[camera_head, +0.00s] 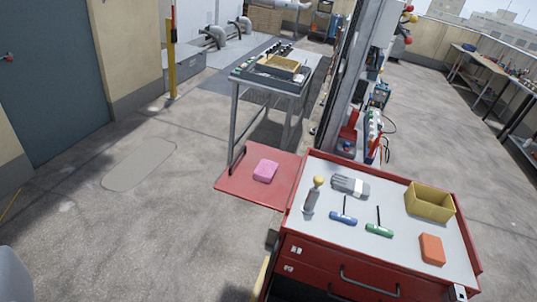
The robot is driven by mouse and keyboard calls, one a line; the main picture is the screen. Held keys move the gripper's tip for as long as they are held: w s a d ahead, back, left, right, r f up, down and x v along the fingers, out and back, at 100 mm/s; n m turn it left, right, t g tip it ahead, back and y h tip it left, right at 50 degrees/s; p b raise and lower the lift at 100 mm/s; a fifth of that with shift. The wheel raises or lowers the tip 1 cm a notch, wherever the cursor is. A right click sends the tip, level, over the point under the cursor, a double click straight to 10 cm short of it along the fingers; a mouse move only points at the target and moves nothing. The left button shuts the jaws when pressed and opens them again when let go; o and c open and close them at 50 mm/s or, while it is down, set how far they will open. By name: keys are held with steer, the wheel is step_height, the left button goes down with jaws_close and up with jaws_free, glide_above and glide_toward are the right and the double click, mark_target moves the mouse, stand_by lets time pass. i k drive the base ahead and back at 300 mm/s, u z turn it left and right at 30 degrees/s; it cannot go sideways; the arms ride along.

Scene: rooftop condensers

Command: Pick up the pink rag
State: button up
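The pink rag (265,171) is a small folded pad. It lies on the red side shelf (238,186) on the left of a red tool cart (330,276). Nothing covers it or touches it from above. My gripper does not show in the head camera view, so its opening and its distance to the rag cannot be seen.
The cart's grey top holds screwdriver-like tools, a grey tool (350,186), an orange block (432,249) and a yellow bin (429,201). A metal table (236,81) with a yellow tray stands behind. Open concrete floor (150,235) lies left of the shelf.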

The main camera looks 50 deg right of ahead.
mark_target(264, 172)
steer(key=z, duration=0.65)
steer(key=i, duration=1.1)
steer(key=z, duration=0.8)
steer(key=k, duration=0.8)
steer(key=z, duration=0.2)
steer(key=i, duration=0.85)
steer(key=u, duration=0.1)
